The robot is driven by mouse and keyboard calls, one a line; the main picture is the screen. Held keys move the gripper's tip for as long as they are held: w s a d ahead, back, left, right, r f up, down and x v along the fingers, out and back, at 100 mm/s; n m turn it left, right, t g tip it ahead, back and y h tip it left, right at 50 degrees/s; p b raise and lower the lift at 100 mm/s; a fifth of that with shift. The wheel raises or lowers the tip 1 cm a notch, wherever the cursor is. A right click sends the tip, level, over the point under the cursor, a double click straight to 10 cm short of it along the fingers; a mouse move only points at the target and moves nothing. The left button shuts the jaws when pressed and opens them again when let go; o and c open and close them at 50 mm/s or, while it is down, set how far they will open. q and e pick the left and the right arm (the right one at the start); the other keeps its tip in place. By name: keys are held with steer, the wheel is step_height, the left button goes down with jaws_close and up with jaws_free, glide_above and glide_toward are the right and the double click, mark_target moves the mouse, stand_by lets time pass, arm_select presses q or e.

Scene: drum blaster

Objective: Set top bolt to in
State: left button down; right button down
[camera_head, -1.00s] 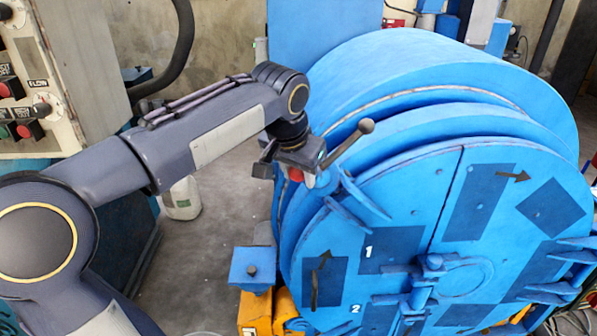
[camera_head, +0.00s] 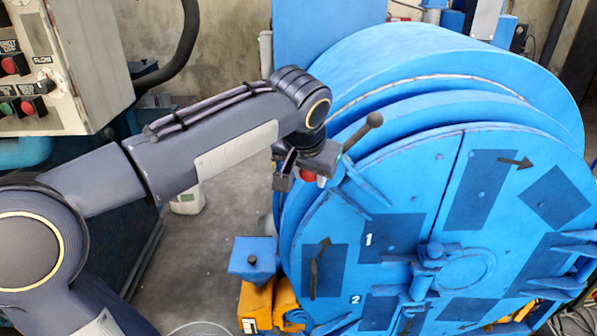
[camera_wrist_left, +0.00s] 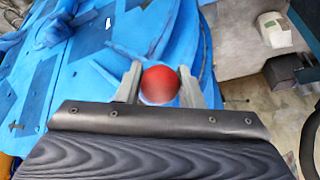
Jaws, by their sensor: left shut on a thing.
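The large blue drum (camera_head: 400,190) has a round door (camera_head: 405,180) facing me. At the door's upper left edge, a metal rod with a ball end (camera_head: 375,119) sticks up, and a blue lever arm (camera_head: 362,186) lies beside it. I cannot tell for sure which of these parts is the top bolt. My left gripper (camera_head: 307,176) is at this edge, shut on a red ball knob (camera_wrist_left: 160,85), which sits between its two fingers in the left wrist view. The knob's base is hidden by the gripper. My right gripper is not in view.
A control box with red and green buttons (camera_head: 50,60) stands at the upper left. A white jug (camera_head: 186,195) is on the floor behind my left arm. Blue clamps (camera_head: 565,265) stick out at the door's right edge. Yellow supports (camera_head: 258,300) are below the drum.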

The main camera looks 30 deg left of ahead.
arm_select(q)
steer(key=d+f+y+b, duration=0.1)
steer(key=d+f+b, duration=0.5)
steer(key=d+f, duration=0.1)
steer(key=shift+w+d+f+n+t, duration=0.3)
steer(key=shift+w+d+f+n, duration=0.1)
steer(key=shift+d, duration=0.35)
steer(key=shift+r, duration=0.1)
steer(key=c, duration=1.3)
jaws_free()
steer(key=o, duration=0.3)
steer(key=shift+r, duration=0.1)
